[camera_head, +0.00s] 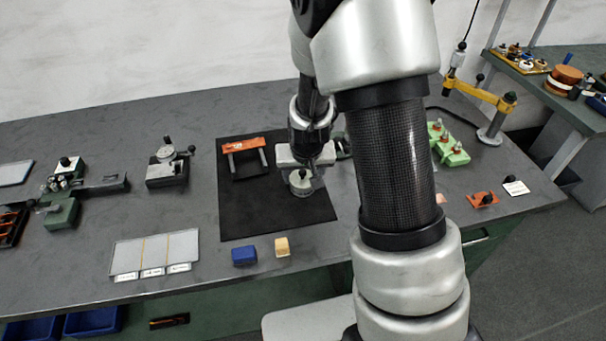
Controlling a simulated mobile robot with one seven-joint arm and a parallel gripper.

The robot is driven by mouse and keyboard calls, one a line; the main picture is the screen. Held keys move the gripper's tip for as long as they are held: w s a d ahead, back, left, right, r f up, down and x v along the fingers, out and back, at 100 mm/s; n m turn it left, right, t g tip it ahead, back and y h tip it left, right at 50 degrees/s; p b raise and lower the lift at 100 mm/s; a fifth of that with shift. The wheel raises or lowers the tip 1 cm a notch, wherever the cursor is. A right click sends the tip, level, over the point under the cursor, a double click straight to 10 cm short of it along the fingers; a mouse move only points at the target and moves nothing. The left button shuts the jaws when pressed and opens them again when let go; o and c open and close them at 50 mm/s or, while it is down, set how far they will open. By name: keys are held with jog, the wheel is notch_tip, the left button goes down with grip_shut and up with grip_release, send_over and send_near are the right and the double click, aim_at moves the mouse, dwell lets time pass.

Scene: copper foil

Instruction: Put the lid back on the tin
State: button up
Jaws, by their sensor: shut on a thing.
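My gripper (303,166) is over the right part of a black mat (240,215), pointing down. Its jaws are shut at a dark knob on top of a pale, round piece (308,190), which looks like the lid. The piece is small in the picture. I cannot tell whether it hangs just above the mat or rests on something. I cannot make out the tin as a separate thing; it may be under the pale piece or behind my arm.
An orange-topped stand (244,145) is on the mat's back left. A dial gauge (167,165) stands left, a green rack (450,152) right. The bench between gauge and mat is clear.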

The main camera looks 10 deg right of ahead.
dwell(0.3)
jog(key=o, duration=1.6)
jog(key=shift+r+p, duration=2.55)
jog(key=shift+r, duration=1)
grip_shut()
